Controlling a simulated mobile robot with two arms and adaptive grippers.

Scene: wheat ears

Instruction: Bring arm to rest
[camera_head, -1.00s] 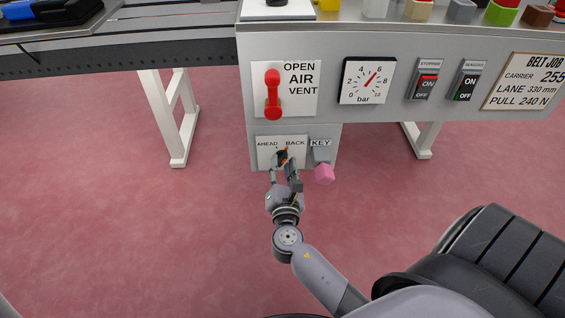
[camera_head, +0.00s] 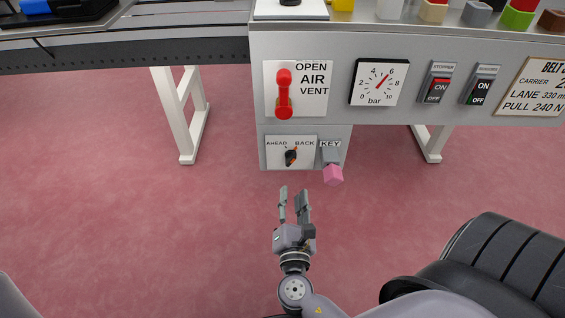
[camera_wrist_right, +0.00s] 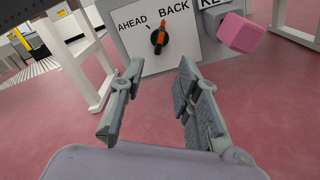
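My right gripper (camera_head: 293,204) is open and empty in front of and below the control cabinet. Its two fingers stand apart in the right wrist view (camera_wrist_right: 153,105), with red floor showing between them. The black selector knob with an orange mark (camera_head: 291,157) sits on the AHEAD/BACK plate, clear of the fingers. In the wrist view the knob (camera_wrist_right: 159,38) has its orange mark pointing up toward BACK. My left gripper is not in view.
The cabinet (camera_head: 355,135) carries a red vent lever (camera_head: 284,95), a pressure gauge (camera_head: 379,82), two switches and a pink key block (camera_head: 333,175). A white table leg (camera_head: 181,115) stands to the left. The red floor around the gripper is clear.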

